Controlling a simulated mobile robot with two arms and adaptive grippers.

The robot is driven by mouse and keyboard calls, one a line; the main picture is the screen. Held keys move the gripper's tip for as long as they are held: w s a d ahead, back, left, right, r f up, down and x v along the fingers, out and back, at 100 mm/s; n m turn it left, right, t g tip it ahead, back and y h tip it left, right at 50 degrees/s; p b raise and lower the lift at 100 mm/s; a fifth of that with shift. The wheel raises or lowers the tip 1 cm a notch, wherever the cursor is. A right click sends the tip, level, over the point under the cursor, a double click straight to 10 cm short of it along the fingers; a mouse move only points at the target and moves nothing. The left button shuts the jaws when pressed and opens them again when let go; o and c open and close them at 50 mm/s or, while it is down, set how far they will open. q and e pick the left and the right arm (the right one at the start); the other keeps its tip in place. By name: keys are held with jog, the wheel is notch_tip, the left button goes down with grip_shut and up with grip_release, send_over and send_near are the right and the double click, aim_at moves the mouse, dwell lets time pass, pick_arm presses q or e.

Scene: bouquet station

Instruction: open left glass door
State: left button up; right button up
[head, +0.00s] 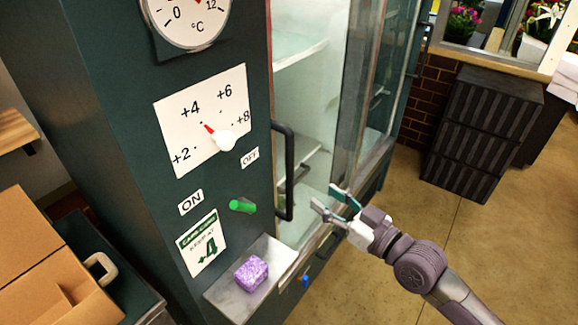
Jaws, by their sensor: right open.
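The left glass door (312,110) is on the front of a dark green cooler cabinet, and pale shelves show behind it. Its black upright bar handle (289,172) is at the door's left edge, beside the control panel. The door looks shut, though its edges are hard to tell. My right gripper (326,199) is open and empty. It is in front of the lower glass, to the right of the handle's lower end and apart from it. My left gripper is not in view.
A small ledge (222,291) with a purple block (251,273) juts out below the panel. The panel carries a white dial (205,120) and a green knob (242,206). Cardboard boxes (50,270) stand at left, black crates (480,130) at right. The floor at right is clear.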

aim_at(292, 174)
jog(key=shift+p+x, duration=1.25)
jog(key=shift+x, duration=4.85)
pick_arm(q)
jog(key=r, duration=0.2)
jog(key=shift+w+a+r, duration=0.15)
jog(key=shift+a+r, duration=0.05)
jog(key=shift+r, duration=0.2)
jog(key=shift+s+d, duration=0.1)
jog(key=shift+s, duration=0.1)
pick_arm(e)
grip_shut()
